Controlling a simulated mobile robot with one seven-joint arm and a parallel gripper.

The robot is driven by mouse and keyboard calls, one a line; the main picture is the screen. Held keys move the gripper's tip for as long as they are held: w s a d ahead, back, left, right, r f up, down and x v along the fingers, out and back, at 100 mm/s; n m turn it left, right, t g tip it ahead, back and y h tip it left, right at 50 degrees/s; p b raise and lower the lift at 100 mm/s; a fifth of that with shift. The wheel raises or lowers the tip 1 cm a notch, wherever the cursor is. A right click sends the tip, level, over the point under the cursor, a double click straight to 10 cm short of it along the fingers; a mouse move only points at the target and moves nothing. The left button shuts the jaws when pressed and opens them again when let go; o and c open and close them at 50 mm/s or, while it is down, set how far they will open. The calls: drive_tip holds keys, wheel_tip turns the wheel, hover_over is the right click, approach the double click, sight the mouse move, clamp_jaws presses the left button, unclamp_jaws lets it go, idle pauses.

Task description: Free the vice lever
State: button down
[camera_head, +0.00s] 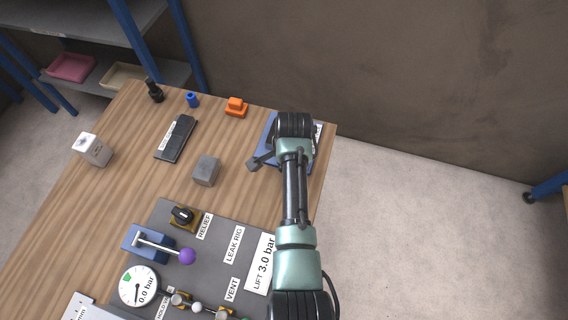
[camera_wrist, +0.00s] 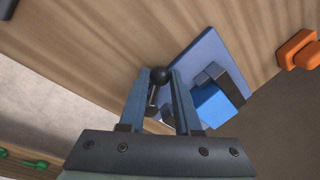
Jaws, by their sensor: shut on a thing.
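The vice is a blue body with dark jaws (camera_wrist: 215,98) on a blue base plate; in the head view its plate (camera_head: 268,130) shows at the table's right back corner, mostly covered by my arm. Its lever, a metal rod with a black ball knob (camera_wrist: 160,75), lies between my fingers in the wrist view. My gripper (camera_wrist: 160,80) is shut on the lever, with a finger on each side just below the knob. The lever's root and my fingertips are hidden in the head view.
An orange block (camera_head: 236,107), a grey block (camera_head: 206,170) and a black labelled box (camera_head: 176,138) stand left of the vice. The leak rig panel (camera_head: 216,250), with a gauge (camera_head: 138,286) and purple-knobbed lever (camera_head: 187,256), is nearer me. Bare table lies between.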

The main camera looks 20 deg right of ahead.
drive_tip(key=shift+w+d+r, duration=0.1)
drive_tip(key=shift+w, duration=0.05)
drive_tip(key=c, duration=0.6)
unclamp_jaws()
drive_tip(key=shift+c, duration=0.2)
wheel_tip(320, 180, up, 13)
drive_tip(key=s, duration=0.2)
drive_tip(key=shift+s+f, duration=0.2)
drive_tip(key=shift+s, duration=0.1)
drive_tip(key=shift+d, duration=0.1)
